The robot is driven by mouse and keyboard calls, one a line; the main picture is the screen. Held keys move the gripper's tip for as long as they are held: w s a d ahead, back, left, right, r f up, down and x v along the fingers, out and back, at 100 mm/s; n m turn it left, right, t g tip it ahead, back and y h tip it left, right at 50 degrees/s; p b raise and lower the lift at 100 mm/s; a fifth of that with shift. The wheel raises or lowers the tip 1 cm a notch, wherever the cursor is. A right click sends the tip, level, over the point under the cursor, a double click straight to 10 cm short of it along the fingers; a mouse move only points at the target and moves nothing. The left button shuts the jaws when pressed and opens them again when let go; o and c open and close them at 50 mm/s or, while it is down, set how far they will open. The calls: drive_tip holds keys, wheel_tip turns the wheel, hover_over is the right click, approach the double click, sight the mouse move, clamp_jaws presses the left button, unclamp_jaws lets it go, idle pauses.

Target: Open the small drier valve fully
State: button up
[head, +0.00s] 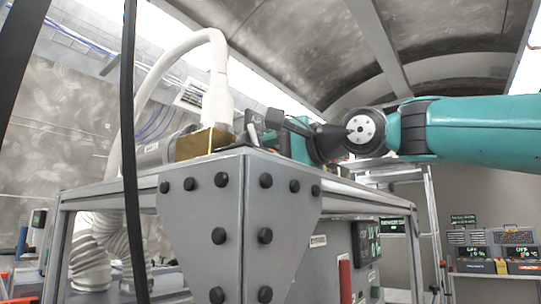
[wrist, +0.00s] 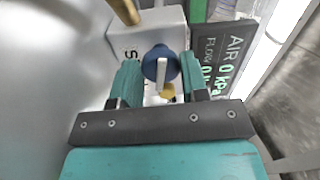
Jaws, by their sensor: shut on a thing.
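In the wrist view, a round blue valve knob (wrist: 151,66) with a pale bar across its face sits in front of a white box (wrist: 120,42), whose printed label is mostly hidden. I take it for the small drier valve. My gripper (wrist: 160,70) has its two teal fingers on either side of the knob and is shut on it. A small yellow brass part shows just below the knob. In the head view my gripper (head: 268,130) is above the top of the grey metal frame (head: 240,215), and the valve cannot be made out there.
A dark display (wrist: 226,62) beside the knob reads AIR 0 kPa and a flow line partly cut off. A brass pipe (wrist: 125,10) runs above the box. In the head view, a brass block (head: 203,143) and a white hose (head: 165,62) stand left of my gripper.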

idle(0.5)
drive_tip(key=o, duration=0.9)
drive_tip(key=shift+o, duration=0.2)
drive_tip(key=b+v, duration=0.5)
drive_tip(key=v, duration=1.2)
drive_tip(key=shift+s, duration=0.2)
drive_tip(key=shift+d+f, duration=0.1)
drive_tip(key=shift+d, duration=0.05)
